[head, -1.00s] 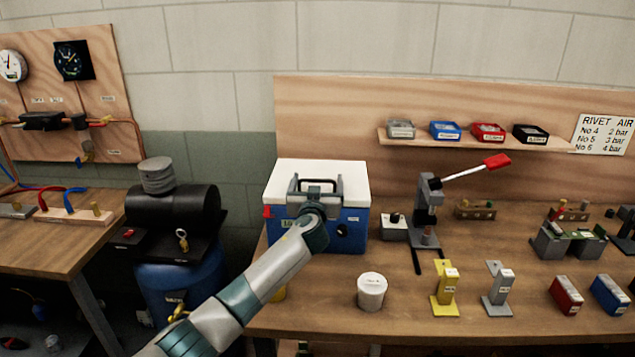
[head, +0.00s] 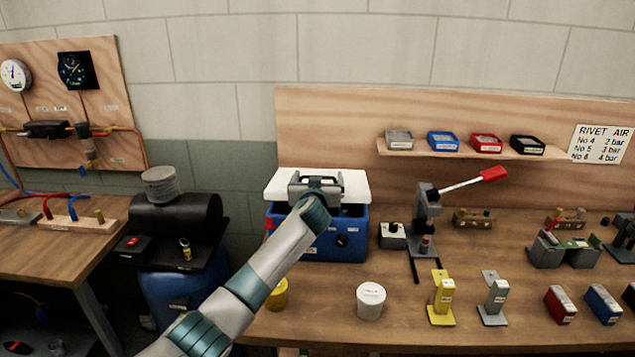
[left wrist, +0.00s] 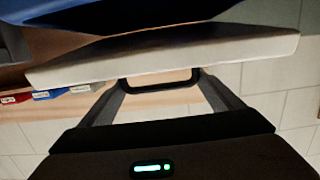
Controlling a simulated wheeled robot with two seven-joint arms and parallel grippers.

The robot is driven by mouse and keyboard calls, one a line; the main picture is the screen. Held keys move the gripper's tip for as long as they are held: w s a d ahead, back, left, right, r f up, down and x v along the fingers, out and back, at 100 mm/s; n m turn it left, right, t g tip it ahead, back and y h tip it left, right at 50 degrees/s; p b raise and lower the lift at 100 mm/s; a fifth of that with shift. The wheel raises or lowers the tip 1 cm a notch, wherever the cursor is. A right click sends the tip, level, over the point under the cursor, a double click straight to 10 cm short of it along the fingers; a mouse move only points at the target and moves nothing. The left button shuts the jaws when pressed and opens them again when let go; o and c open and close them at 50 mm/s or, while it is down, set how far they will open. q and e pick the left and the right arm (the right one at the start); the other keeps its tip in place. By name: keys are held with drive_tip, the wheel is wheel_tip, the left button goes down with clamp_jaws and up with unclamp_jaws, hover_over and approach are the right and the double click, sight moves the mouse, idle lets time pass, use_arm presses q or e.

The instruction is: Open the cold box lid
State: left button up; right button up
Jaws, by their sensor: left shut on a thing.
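The cold box (head: 350,250) is a blue box on the workbench, in the middle of the head view. Its white lid (head: 356,180) is lifted at the front, and a dark gap shows between lid and box. My left gripper (head: 316,184) is shut on the lid's dark handle (head: 338,182), largely hidden behind my wrist. In the left wrist view the fingers reach to the handle (left wrist: 158,84) by the white lid (left wrist: 220,55), with the blue box (left wrist: 120,15) beyond. My right gripper is not in view.
A hand press (head: 425,220) with a red-tipped lever stands right of the box. A white tub (head: 370,300) and a yellow tub (head: 278,295) stand in front. A black tank (head: 175,220) is to the left. A shelf (head: 470,149) with small bins hangs behind.

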use_arm(q)
drive_tip(key=w+r+b, duration=0.4)
drive_tip(key=w+r, duration=0.1)
drive_tip(key=r, duration=0.2)
drive_tip(key=shift+w+r+b, duration=0.3)
drive_tip(key=shift+w, duration=0.1)
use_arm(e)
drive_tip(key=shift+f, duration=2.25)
use_arm(q)
drive_tip(key=shift+d, duration=0.1)
drive_tip(key=o, duration=1.1)
drive_tip(key=shift+o, duration=0.6)
drive_tip(key=shift+w+d+f, duration=0.1)
drive_tip(key=shift+w+f, duration=0.05)
drive_tip(key=shift+f, duration=0.05)
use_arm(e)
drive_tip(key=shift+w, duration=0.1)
use_arm(q)
drive_tip(key=shift+s, duration=0.2)
drive_tip(key=s+r+b, duration=0.2)
drive_tip(key=s+b, duration=0.2)
drive_tip(key=s, duration=1.3)
drive_tip(key=shift+b, duration=0.4)
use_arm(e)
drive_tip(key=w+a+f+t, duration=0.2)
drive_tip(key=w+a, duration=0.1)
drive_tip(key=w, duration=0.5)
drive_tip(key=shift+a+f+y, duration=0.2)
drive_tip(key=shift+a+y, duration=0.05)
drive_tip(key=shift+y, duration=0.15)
